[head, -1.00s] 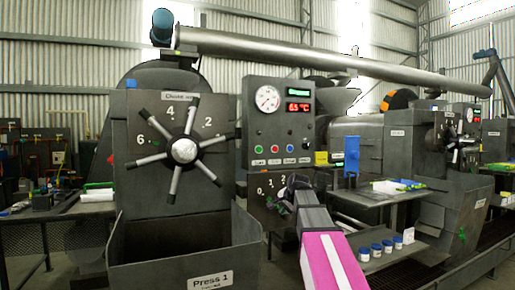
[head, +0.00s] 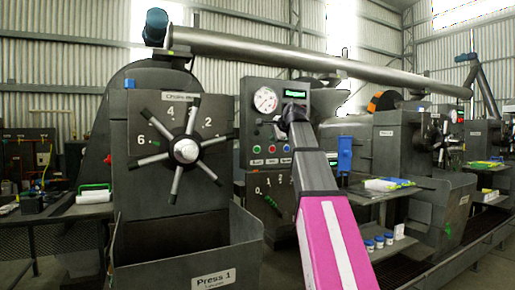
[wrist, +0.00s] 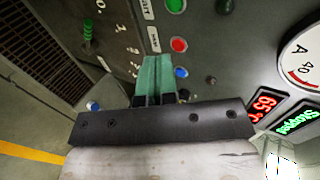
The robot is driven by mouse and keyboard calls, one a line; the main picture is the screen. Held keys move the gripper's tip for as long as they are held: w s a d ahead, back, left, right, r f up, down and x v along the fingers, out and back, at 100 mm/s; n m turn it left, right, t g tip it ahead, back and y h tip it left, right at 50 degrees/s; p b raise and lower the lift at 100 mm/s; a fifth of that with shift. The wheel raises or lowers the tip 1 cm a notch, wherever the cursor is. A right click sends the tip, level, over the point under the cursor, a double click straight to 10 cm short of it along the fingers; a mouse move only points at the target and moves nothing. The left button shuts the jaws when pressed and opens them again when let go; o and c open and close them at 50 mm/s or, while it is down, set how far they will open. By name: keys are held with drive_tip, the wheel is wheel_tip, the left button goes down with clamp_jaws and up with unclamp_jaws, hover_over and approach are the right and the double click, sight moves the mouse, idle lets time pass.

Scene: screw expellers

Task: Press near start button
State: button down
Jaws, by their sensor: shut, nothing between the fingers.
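The near press control panel (head: 246,118) stands in the middle of the head view, to the right of the big handwheel. It carries a row of buttons: a green button (head: 256,149), a red button (head: 271,149) and a blue button (head: 287,149). In the wrist view the green button (wrist: 175,5) is at the top edge, the red button (wrist: 179,45) below it and the blue button (wrist: 181,72) beside the fingertips. My gripper (wrist: 152,60) is shut and empty, its greenish fingers pointing at the panel. Whether it touches the panel is unclear. In the head view my arm partly hides the panel.
The handwheel (head: 186,150) sticks out left of the panel, above the open Press 1 bin (head: 186,250). A slider with a green knob (wrist: 87,30) is near the fingers. A shelf table (head: 375,190) and a second press (head: 395,145) stand to the right.

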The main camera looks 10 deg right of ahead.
sight(258, 149)
drive_tip(key=shift+s+r, duration=0.1)
drive_tip(key=shift+r, duration=0.25)
drive_tip(key=x, duration=0.8)
drive_tip(key=r+x, duration=0.1)
drive_tip(key=x, duration=0.3)
drive_tip(key=shift+w+a, duration=0.1)
drive_tip(key=shift+w, duration=0.3)
drive_tip(key=shift+w+a, duration=0.25)
drive_tip(key=shift+w, duration=0.45)
